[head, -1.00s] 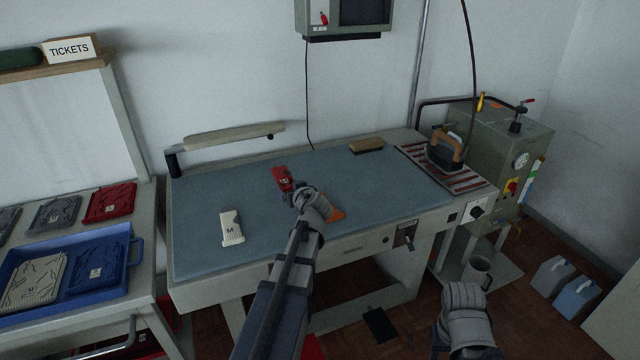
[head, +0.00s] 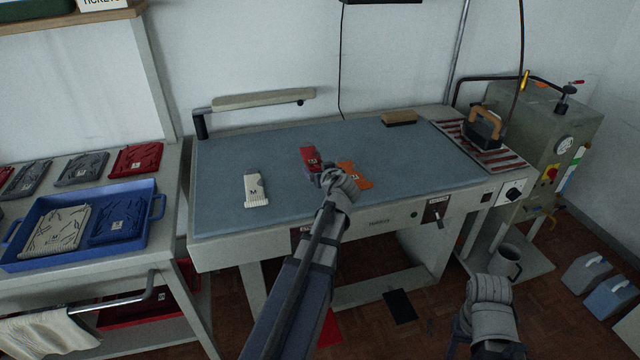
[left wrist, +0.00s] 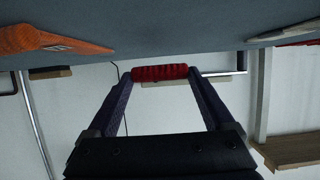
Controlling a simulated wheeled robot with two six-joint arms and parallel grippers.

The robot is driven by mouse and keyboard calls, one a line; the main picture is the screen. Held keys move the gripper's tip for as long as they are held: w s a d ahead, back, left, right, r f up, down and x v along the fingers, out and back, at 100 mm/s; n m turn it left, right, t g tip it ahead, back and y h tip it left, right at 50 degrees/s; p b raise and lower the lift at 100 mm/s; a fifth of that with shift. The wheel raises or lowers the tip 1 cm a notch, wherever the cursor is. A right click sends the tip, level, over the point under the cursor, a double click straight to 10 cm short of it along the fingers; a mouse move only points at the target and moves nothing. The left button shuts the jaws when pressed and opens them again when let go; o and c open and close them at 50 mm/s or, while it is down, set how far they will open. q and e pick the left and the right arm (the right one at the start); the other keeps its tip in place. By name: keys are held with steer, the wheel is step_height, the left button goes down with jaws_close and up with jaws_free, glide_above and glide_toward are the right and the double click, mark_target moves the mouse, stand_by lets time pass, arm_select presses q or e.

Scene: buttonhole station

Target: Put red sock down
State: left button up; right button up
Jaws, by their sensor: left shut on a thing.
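The red sock (head: 310,157) is a small folded piece with a pale label, over the blue mat (head: 240,150) of the pressing table. My left gripper (head: 318,168) is shut on it. In the left wrist view the red sock (left wrist: 160,72) lies across between both fingertips, clear of the mat's edge in the picture; I cannot tell its exact height. An orange sock (head: 355,176) lies just right of the gripper, partly hidden by it. A white sock (head: 256,188) marked M lies to the left. My right gripper (head: 485,335) hangs low at the right, its jaws unclear.
A wooden brush (head: 399,118) lies at the mat's back edge. An iron (head: 483,128) stands on the striped rest at right. A padded arm (head: 265,98) spans the back left. A blue tray (head: 150,195) stands on the left bench. The mat's left and right parts are largely clear.

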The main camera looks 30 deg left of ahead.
arm_select(q)
steer(key=shift+f+b, duration=1.65)
steer(key=shift+f, duration=0.15)
steer(key=shift+f, duration=0.2)
steer(key=o, duration=1.1)
steer(key=shift+r, duration=0.1)
steer(key=shift+c, duration=0.2)
steer(key=shift+r, duration=0.1)
steer(key=shift+s+d+r, duration=0.2)
steer(key=shift+r, duration=0.05)
steer(key=p+v, duration=0.4)
steer(key=v, duration=0.7)
steer(key=shift+s+d+p, duration=0.1)
steer(key=shift+d+p, duration=0.05)
steer(key=shift+p, duration=0.15)
